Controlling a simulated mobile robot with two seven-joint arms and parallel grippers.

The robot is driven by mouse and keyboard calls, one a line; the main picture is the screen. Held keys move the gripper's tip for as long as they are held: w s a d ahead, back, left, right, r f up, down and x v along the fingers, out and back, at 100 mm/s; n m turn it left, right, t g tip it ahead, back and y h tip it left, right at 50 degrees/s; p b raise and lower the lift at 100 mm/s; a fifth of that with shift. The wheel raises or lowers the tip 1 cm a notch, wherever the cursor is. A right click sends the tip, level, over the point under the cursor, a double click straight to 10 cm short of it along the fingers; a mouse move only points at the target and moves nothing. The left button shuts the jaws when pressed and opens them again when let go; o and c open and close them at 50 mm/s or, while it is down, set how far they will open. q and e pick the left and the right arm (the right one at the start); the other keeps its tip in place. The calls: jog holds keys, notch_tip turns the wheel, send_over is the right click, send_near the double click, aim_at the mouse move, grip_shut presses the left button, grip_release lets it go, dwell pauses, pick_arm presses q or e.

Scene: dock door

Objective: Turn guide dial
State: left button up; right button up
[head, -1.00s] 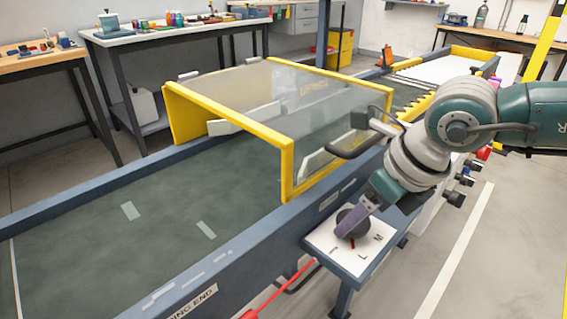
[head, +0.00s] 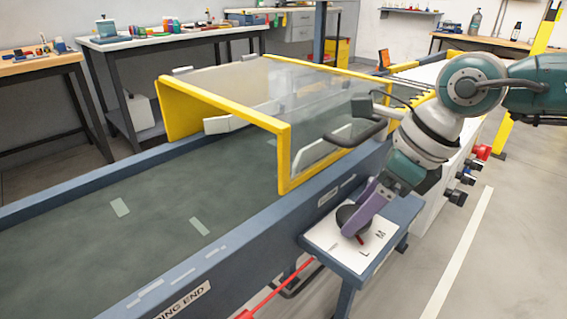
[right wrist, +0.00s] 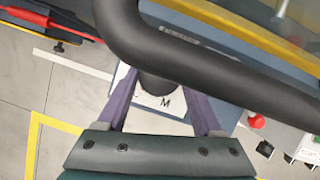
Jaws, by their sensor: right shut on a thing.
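The guide dial (head: 347,216) is a round black knob with a red pointer (head: 361,240) on a white plate (head: 342,252) marked with letters. The pointer faces the L; the M lies further right. My right gripper (head: 356,219) has purple fingers and is shut on the dial from above. In the right wrist view the dial (right wrist: 157,86) sits between the two fingers, mostly hidden by a black bar, with the M showing beside it. My left gripper is not in view.
A black looped handle (head: 355,137) beside the yellow-framed clear guard (head: 285,160) is close to my right wrist. The green conveyor belt (head: 110,240) lies left. Black and red knobs (head: 456,197) project at right. A red rod (head: 280,287) runs below the plate.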

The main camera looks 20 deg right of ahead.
jog(key=o, duration=1.4)
jog(key=shift+c, duration=0.2)
jog(key=p+v, duration=0.2)
jog(key=v, duration=0.8)
jog(key=shift+s, duration=0.15)
